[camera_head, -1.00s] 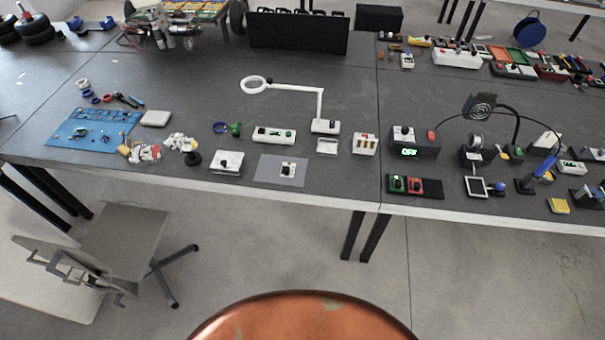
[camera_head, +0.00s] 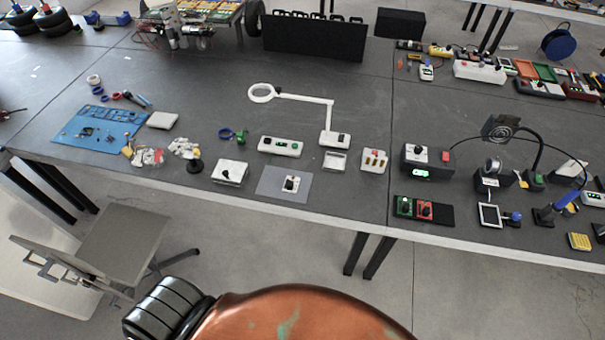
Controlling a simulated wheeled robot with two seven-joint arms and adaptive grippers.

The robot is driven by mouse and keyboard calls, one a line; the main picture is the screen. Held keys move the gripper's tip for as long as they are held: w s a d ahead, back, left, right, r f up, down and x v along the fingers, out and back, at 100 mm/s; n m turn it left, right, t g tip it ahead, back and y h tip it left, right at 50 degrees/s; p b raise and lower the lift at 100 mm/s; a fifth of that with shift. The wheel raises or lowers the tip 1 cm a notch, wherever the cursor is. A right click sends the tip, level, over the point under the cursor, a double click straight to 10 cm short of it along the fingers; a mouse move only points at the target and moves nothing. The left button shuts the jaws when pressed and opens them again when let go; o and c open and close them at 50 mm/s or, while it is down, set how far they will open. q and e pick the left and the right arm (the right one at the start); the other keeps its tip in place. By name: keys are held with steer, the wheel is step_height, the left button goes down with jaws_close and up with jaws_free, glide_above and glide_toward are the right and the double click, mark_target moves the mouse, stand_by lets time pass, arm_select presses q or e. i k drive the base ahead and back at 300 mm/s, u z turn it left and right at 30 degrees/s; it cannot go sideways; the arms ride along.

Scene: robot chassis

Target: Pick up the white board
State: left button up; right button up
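Several small white pieces lie on the dark workbench, and I cannot tell for sure which is the white board. A small white board (camera_head: 290,184) with a black part on it lies on a grey mat (camera_head: 271,190) near the front edge. A larger white square piece (camera_head: 230,172) with a black knob sits to its left. A flat white piece (camera_head: 162,120) lies beside the blue mat. Neither of my grippers is in view.
A blue mat (camera_head: 84,139) with small parts lies at left. A white magnifier lamp (camera_head: 262,93) stands behind the small boards. Grey and black devices (camera_head: 423,165) crowd the right. A grey chair (camera_head: 120,240) stands before the bench. The bench middle is mostly bare.

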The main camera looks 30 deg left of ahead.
mark_target(291, 184)
steer(key=i, duration=0.35)
steer(key=u, duration=0.8)
